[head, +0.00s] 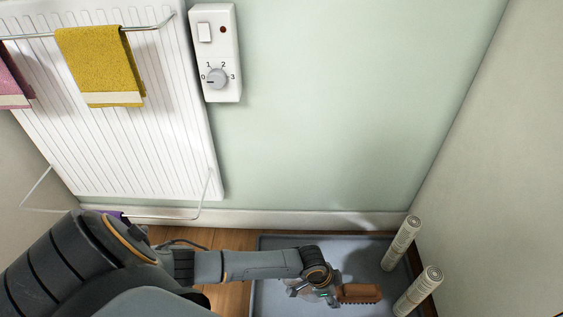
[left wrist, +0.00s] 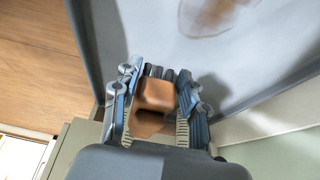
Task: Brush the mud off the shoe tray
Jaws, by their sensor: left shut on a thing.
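The grey shoe tray (head: 285,237) lies on the floor against the wall at the bottom of the head view. My left gripper (head: 328,294) is over it, shut on a brown brush (head: 361,292) with dark bristles. In the left wrist view the fingers (left wrist: 158,98) grip the brush's brown block (left wrist: 155,94) from both sides. A blurred brown mud smear (left wrist: 208,14) shows on the tray floor beyond the brush. I cannot tell whether the bristles touch the tray. The tray's front is cut off in the head view. My right gripper is not in view.
Two pale upright cylinders (head: 402,243) (head: 418,291) stand at the tray's right end, close to the brush. A white radiator (head: 130,140) with a yellow towel (head: 100,62) hangs on the wall at left. A control box (head: 216,52) is beside it. Wooden floor (head: 225,238) shows left of the tray.

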